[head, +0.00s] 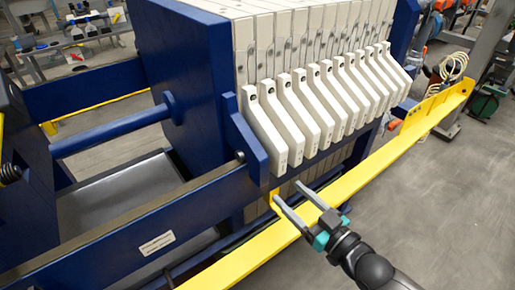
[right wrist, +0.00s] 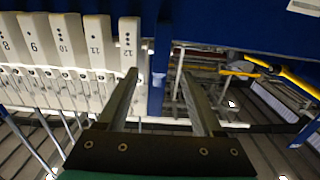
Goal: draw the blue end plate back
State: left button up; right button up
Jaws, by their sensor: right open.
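The blue end plate (head: 185,65) is a large block at the left end of the row of pale filter plates (head: 320,90), against the nearest one. A blue lug (head: 246,140) sticks out from its near side. My right gripper (head: 291,193) is open and empty, just below and to the right of the lug in the head view. In the right wrist view, the lug (right wrist: 160,70) shows as a narrow blue upright between the open fingers (right wrist: 156,76). I cannot tell whether the fingertips reach around it. My left gripper is not in view.
A yellow rail (head: 350,183) runs along the press beneath my right gripper. A blue side beam (head: 130,232) and a blue rod (head: 115,128) lie left of the end plate, with open space above a grey tray (head: 110,205).

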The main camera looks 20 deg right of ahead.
aim_at(252, 158)
jog(key=b+x, duration=0.1)
jog(key=x, duration=1.4)
jog(key=shift+w+a+r, duration=0.1)
jog(key=shift+a+r, duration=0.1)
jog(key=shift+c, duration=0.3)
grip_shut()
dwell(0.9)
